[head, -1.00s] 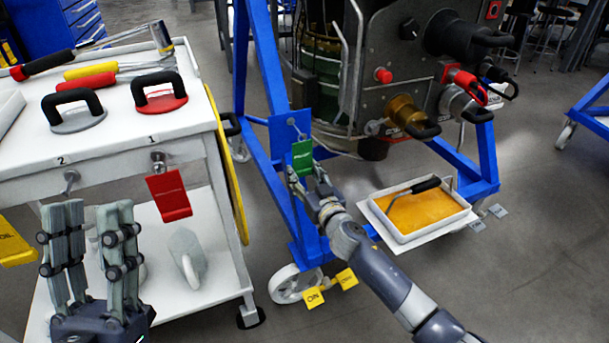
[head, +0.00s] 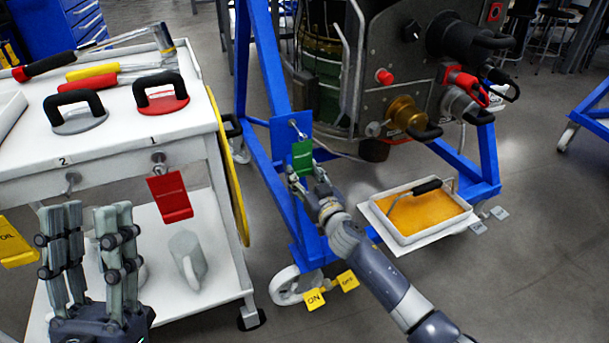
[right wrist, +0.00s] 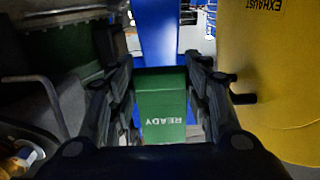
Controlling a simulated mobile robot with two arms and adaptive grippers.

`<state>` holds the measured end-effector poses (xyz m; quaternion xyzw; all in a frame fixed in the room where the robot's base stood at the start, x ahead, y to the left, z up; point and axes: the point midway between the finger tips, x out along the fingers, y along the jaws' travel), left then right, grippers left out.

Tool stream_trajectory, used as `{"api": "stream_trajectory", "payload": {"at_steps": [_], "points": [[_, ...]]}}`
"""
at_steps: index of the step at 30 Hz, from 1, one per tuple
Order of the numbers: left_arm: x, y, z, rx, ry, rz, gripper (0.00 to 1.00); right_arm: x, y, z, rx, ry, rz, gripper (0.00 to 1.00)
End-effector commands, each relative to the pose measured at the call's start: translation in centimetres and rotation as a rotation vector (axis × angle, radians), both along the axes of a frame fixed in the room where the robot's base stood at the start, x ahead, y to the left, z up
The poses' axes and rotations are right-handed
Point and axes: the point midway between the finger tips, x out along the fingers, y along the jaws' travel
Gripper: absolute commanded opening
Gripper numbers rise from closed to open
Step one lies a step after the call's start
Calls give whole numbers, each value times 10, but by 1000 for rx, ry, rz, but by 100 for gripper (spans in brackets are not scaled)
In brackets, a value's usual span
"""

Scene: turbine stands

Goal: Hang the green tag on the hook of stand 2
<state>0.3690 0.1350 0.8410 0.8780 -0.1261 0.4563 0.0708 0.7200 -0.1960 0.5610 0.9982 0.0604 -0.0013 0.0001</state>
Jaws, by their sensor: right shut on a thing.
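The green tag (head: 302,158) is in my right gripper (head: 306,174), in front of the blue stand's plate. In the right wrist view, the tag (right wrist: 162,105) reads READY upside down between my right gripper's fingers (right wrist: 165,75). A small metal hook (head: 297,128) on the blue plate is just above the tag's top edge. I cannot tell whether the tag touches it or is threaded on it. No number shows on this blue stand (head: 262,70). My left gripper (head: 90,222) is open and empty in front of the white cart.
The white cart (head: 110,155) has hooks marked 1 and 2. A red tag (head: 170,196) hangs on hook 1; hook 2 (head: 72,182) is empty. A yellow disc (head: 232,180) hangs on the cart's side. An orange-filled tray (head: 405,238) sits right of my right arm.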

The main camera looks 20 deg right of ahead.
Motion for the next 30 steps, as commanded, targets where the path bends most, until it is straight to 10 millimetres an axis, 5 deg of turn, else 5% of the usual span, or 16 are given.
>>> {"api": "stream_trajectory", "payload": {"at_steps": [6,7,10,30], "points": [[0,0,0,-1,-3,0,40,2,1,1,0,-1,0,2],[0,0,0,-1,-3,0,40,2,1,1,0,-1,0,47],[0,0,0,-1,-3,0,40,2,1,0,0,-1,0,69],[0,0,1,-1,-3,-1,40,1,0,0,0,0,0,75]]}}
